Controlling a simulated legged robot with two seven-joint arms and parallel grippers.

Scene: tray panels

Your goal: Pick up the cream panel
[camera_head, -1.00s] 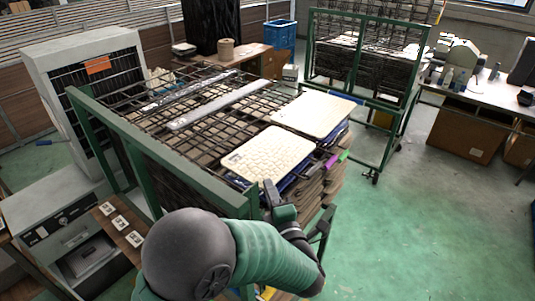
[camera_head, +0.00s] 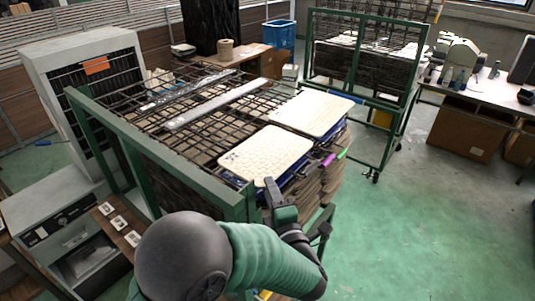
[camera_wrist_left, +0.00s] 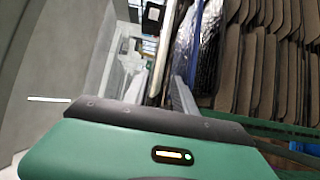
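A cream panel (camera_head: 265,153) with a patterned top lies flat at the near right corner of the green-framed cart (camera_head: 160,145). A second cream panel (camera_head: 313,113) lies just behind it. My left gripper (camera_head: 297,203) is at the near right corner of the cart, just in front of the nearer panel, and looks open and empty. In the left wrist view its pale fingers (camera_wrist_left: 168,75) stand apart beside the stack's edge. Contact with the panel cannot be made out. My right gripper is not in view.
Wire mesh (camera_head: 205,130) and a long pale bar (camera_head: 215,104) cover the rest of the cart top. Brown stacked layers (camera_wrist_left: 265,70) fill the cart's side. Another green cart (camera_head: 360,80) stands behind. The green floor (camera_head: 430,210) to the right is clear.

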